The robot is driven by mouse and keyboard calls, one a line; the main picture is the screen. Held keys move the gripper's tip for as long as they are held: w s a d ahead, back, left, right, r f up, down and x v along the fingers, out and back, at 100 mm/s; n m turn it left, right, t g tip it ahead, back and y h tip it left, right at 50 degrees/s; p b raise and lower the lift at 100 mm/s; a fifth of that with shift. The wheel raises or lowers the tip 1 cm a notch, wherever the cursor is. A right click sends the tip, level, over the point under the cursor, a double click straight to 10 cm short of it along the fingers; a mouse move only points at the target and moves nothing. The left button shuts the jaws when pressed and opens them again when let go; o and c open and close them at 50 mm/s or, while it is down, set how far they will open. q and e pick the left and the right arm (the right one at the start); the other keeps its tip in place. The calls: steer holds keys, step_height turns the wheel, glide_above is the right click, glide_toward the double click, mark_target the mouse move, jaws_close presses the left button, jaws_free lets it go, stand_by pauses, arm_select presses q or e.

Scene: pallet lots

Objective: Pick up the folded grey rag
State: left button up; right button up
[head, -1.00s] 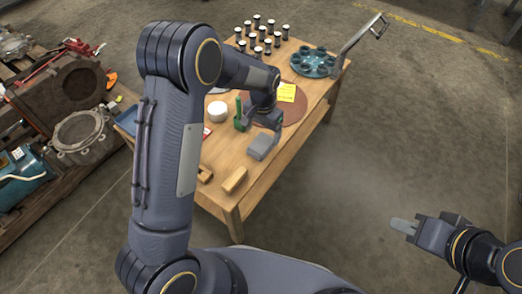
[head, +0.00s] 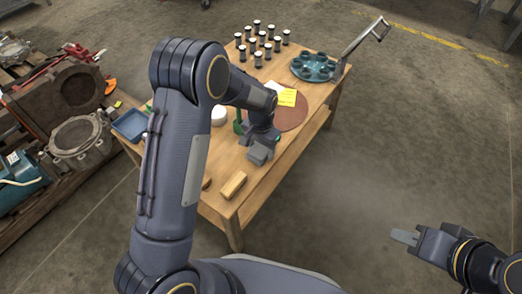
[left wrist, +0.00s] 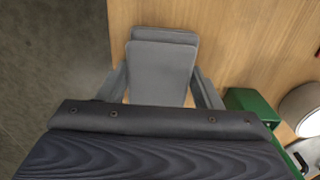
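The folded grey rag (head: 257,155) lies on the wooden table near its right edge. In the left wrist view the rag (left wrist: 162,62) shows as a stack of grey layers with rounded corners. My left gripper (head: 262,141) is right above it, pointing down. In the left wrist view its fingers (left wrist: 162,88) are apart, one on each side of the rag's near part, with narrow gaps. My right gripper (head: 405,237) is away from the table, over the floor at the right; its finger gap cannot be made out.
On the wooden table (head: 290,148), a green object (left wrist: 250,103) and a white round container (head: 218,113) stand close to the rag. A tan block (head: 233,185) lies in front. A brown round mat (head: 292,113), yellow note (head: 287,97), blue tray (head: 131,125) and teal holder (head: 314,67) are around.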

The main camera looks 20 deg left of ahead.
mark_target(261, 147)
arm_select(q)
steer(key=shift+c, duration=1.4)
steer(key=shift+r, duration=0.55)
step_height(261, 147, up, 2)
steer(key=shift+r+p, duration=0.2)
steer(key=shift+p, duration=0.55)
steer(key=s+d+r+p, duration=0.5)
steer(key=s+d+r, duration=0.3)
steer(key=d, duration=0.3)
steer(key=shift+d+r, duration=0.25)
steer(key=shift+r, duration=0.5)
